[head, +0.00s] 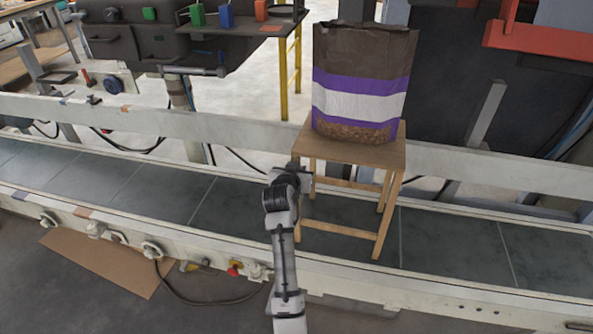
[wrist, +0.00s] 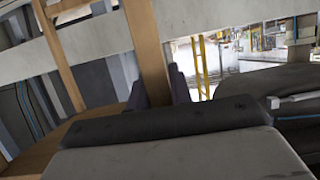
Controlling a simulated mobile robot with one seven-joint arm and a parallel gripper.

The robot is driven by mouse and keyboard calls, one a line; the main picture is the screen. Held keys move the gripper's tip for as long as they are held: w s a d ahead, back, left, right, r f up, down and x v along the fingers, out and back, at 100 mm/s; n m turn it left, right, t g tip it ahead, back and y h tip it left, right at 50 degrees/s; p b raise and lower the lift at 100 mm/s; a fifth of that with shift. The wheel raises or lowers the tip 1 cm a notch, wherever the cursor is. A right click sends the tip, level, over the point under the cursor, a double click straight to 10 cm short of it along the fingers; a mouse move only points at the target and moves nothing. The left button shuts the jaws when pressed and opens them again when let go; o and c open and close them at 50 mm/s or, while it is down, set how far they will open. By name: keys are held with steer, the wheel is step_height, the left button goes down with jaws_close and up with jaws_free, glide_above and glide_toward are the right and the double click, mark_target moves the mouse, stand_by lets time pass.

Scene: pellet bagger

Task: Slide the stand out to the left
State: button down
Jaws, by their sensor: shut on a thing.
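The stand is a small wooden stool; its seat (head: 350,150) shows in the head view, right of centre, and its legs stand on the dark conveyor belt. A tall brown bag (head: 362,85) with purple and white bands and pellets showing at its base stands upright on the seat. My gripper (head: 304,176) is at the stool's near left side, just below the seat. In the wrist view my gripper (wrist: 160,90) is shut on an upright wooden leg (wrist: 147,45) of the stand, with a dark finger on each side. The fingertips are hard to make out in the head view.
The dark belt (head: 150,187) is clear to the left of the stand. A pale rail (head: 215,130) runs behind it and a white conveyor frame (head: 150,225) with knobs runs in front. A dark machine (head: 160,40) stands at the back left; red-orange equipment (head: 540,38) is at the upper right.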

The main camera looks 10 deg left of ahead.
steer(key=c, duration=1.2)
jaws_free()
steer(key=shift+a, duration=0.3)
steer(key=shift+d, duration=0.1)
steer(key=shift+s+d, duration=0.1)
steer(key=b+v, duration=0.1)
steer(key=v, duration=1.2)
steer(key=shift+s+r+b, duration=0.15)
steer(key=shift+s+b, duration=0.15)
steer(key=shift+b, duration=0.05)
